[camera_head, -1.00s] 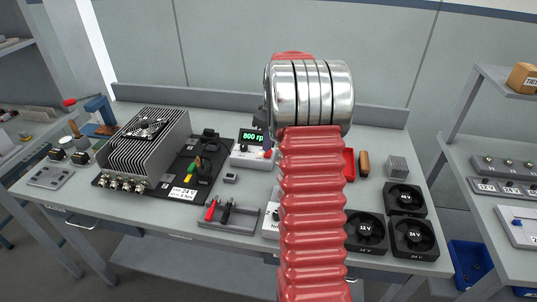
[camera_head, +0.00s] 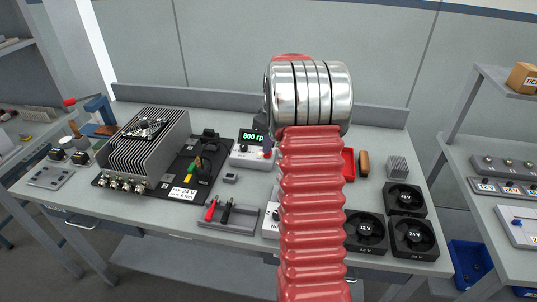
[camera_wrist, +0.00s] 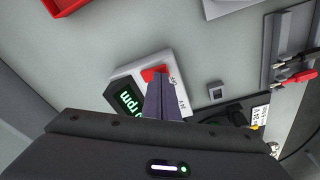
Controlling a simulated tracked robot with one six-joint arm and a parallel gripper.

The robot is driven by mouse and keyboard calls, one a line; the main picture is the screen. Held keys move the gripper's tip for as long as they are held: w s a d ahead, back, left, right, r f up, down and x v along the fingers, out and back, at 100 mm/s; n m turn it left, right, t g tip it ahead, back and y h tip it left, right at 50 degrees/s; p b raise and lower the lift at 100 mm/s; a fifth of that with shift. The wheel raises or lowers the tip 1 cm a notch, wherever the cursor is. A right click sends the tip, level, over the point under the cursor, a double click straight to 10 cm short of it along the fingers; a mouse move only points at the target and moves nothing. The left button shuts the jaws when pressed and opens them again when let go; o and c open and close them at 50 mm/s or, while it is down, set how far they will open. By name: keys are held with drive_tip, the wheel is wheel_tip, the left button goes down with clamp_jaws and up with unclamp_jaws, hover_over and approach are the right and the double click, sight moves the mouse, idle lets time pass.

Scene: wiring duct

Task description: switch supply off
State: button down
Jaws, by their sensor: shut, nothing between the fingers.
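A white box with a green display (camera_head: 254,136) reading "800 rpm" stands mid-bench, partly hidden by my arm. In the wrist view the box (camera_wrist: 122,75) lies under my fingers, with a red switch (camera_wrist: 155,72) on its top and small lettering beside it that I cannot read surely. My gripper (camera_wrist: 158,82) is shut and empty, its fingertips over or against the red switch; contact is unclear. In the head view its dark body is mostly behind my arm.
A finned heatsink unit (camera_head: 138,160) with a fan stands left on a black board with a "24 V" label (camera_head: 183,193). Red and black plugs (camera_head: 218,211) sit in a grey holder at the front. Several black fans (camera_head: 413,237) are at the right.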

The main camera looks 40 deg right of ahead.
drive_tip(key=shift+f, duration=0.5)
idle(0.4)
drive_tip(key=shift+r, duration=0.1)
wheel_tip(320, 180, up, 7)
idle(1.1)
idle(0.6)
